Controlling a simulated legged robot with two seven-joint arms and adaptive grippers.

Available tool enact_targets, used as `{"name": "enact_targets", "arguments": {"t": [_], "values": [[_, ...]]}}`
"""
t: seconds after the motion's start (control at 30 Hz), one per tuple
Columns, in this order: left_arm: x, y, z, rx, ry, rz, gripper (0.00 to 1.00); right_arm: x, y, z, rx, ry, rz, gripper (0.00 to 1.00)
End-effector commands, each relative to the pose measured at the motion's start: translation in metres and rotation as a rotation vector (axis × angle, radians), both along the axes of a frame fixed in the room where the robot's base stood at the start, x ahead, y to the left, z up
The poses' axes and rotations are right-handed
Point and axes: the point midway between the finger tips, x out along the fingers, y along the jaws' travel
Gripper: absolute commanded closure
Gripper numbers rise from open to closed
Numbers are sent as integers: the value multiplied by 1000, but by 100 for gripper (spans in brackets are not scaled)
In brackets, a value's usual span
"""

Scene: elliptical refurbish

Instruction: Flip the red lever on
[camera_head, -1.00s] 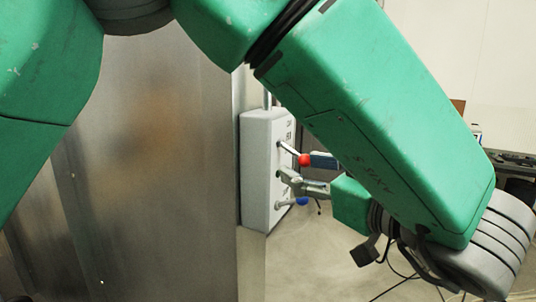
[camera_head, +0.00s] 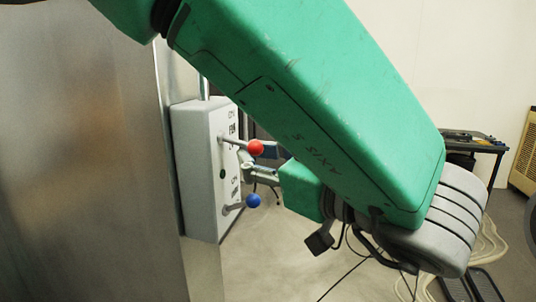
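A pale grey control box (camera_head: 197,170) is fixed beside a metal panel, left of centre. Its upper lever ends in a red ball (camera_head: 256,148) and points right, tilted slightly down. A lower lever ends in a blue ball (camera_head: 253,201) and tilts slightly up. My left gripper (camera_head: 262,163) is just right of and below the red ball, with one finger partly behind it. The fingers look apart, with nothing seen between them. Whether they touch the red lever cannot be told. My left forearm covers the area above. My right gripper is out of view.
A large metal panel (camera_head: 80,170) fills the left side. A pipe (camera_head: 204,87) rises from the box top. A dark table (camera_head: 470,143) and a beige vented unit (camera_head: 524,155) stand at the back right. Cables lie on the open floor (camera_head: 300,275).

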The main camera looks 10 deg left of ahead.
Motion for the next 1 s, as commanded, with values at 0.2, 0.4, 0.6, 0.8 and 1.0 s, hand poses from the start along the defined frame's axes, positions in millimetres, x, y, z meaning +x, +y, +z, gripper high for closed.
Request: {"name": "enact_targets", "arguments": {"t": [0.2,0.4,0.6,0.8,1.0], "values": [[-1,6,-1,-9,1,-12,100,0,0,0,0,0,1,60],[-2,7,0,-23,3,-7,100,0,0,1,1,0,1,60],[-2,8,4,-102,6,-4,100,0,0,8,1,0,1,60],[-3,9,12,-250,11,-2,100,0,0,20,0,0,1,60],[-3,9,21,-438,17,0,100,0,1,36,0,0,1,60]]}}
